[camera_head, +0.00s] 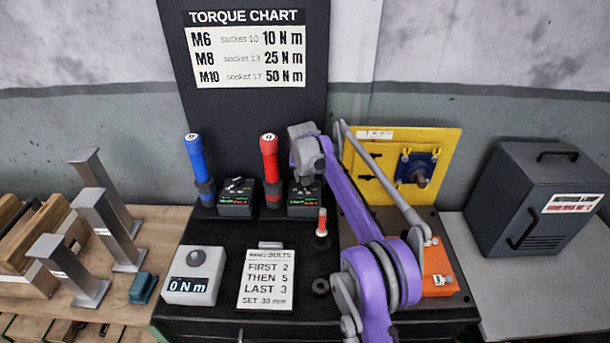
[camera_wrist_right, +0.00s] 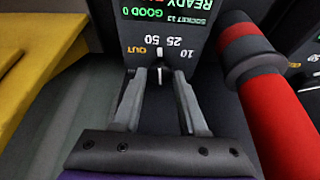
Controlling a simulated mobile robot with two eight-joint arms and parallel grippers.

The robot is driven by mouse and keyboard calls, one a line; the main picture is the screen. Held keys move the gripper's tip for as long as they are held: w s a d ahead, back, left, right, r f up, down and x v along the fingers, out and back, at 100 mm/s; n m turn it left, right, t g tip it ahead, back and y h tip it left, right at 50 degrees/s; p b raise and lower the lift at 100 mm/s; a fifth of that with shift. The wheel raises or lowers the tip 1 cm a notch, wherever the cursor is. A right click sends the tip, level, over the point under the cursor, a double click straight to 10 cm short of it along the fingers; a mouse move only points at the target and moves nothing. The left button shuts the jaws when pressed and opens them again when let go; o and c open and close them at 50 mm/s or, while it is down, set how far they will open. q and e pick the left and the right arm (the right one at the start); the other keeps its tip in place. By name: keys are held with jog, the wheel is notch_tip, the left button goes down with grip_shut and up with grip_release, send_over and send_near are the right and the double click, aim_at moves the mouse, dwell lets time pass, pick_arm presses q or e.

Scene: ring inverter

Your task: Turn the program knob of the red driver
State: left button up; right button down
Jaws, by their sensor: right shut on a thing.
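The red driver (camera_head: 269,165) stands upright in its holder, left of its dark controller box (camera_head: 304,208). In the right wrist view the red driver (camera_wrist_right: 275,105) lies along the right, and the box face (camera_wrist_right: 185,25) appears upside down. It reads SOCKET 13, GOOD 0 and READY, with dial marks 10, 25, 50 and OUT. My right gripper (camera_wrist_right: 160,88) is shut on the small program knob (camera_wrist_right: 159,76), which shows a white mark between the fingers. Which value the knob points at is unclear. In the head view my right arm partly covers the box. My left gripper is out of view.
A blue driver (camera_head: 196,160) with its own box (camera_head: 237,199) stands to the left. A yellow panel (camera_head: 385,150) is just right of my arm. A torque readout (camera_head: 192,278) and a ring-bolts card (camera_head: 266,280) lie in front. A dark case (camera_head: 535,200) stands at the right.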

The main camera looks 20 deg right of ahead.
aim_at(271, 165)
jog(key=m+p, duration=0.1)
jog(key=m, duration=0.1)
jog(key=m+h+p, duration=0.1)
jog(key=m, duration=0.1)
jog(key=shift+w+a+r+g, duration=0.1)
jog(key=shift+a+r+g, duration=0.05)
jog(key=shift+g, duration=0.25)
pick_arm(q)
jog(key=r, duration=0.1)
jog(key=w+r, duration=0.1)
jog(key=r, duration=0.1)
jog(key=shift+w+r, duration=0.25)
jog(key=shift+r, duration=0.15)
pick_arm(e)
jog(key=shift+m+h, duration=0.3)
jog(key=shift+m, duration=0.3)
jog(key=shift+c, duration=2.3)
grip_release()
pick_arm(q)
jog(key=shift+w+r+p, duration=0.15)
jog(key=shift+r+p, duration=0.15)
jog(key=shift+p, duration=0.05)
pick_arm(e)
jog(key=v, duration=1)
jog(key=shift+a+r, duration=0.2)
jog(key=shift+r, duration=0.05)
